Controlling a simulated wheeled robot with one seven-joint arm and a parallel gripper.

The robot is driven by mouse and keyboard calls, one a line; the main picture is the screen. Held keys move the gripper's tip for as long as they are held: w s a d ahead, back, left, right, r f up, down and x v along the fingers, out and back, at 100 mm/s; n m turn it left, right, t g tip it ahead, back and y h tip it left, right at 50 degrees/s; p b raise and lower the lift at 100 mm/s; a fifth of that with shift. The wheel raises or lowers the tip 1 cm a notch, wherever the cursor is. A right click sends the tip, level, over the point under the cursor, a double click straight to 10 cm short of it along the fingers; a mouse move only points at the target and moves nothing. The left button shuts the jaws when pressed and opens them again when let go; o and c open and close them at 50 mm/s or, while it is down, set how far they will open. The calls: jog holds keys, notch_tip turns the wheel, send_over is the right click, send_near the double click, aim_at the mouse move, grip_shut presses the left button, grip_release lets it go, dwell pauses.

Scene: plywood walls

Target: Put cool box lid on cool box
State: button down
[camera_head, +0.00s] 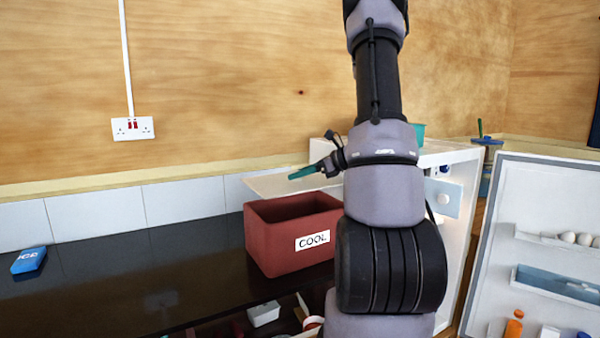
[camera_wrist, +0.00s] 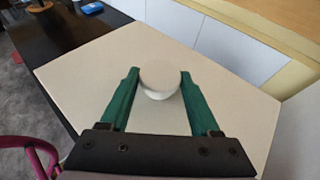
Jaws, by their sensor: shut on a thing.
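The cool box (camera_head: 290,235) is a dark red open box with a white COOL label, standing on the black counter. The cool box lid (camera_head: 285,185) is a flat cream panel above the box's top. My gripper (camera_head: 305,172) with green fingers is over the lid. In the wrist view the lid (camera_wrist: 80,75) fills most of the picture, and my gripper (camera_wrist: 158,85) is shut on its round pale knob (camera_wrist: 160,80). My arm hides the box's right end.
A blue ice pack (camera_head: 28,262) lies on the black counter (camera_head: 130,275) at the left. The counter between it and the box is clear. An open white fridge (camera_head: 465,165) stands at the right, its door (camera_head: 545,190) swung out. The tiled wall (camera_head: 185,198) is behind.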

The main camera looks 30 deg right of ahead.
notch_tip(320, 180, down, 7)
jog(key=shift+f, duration=0.15)
dwell(0.9)
jog(key=shift+f, duration=0.2)
dwell(0.8)
jog(key=shift+c, duration=0.2)
grip_release()
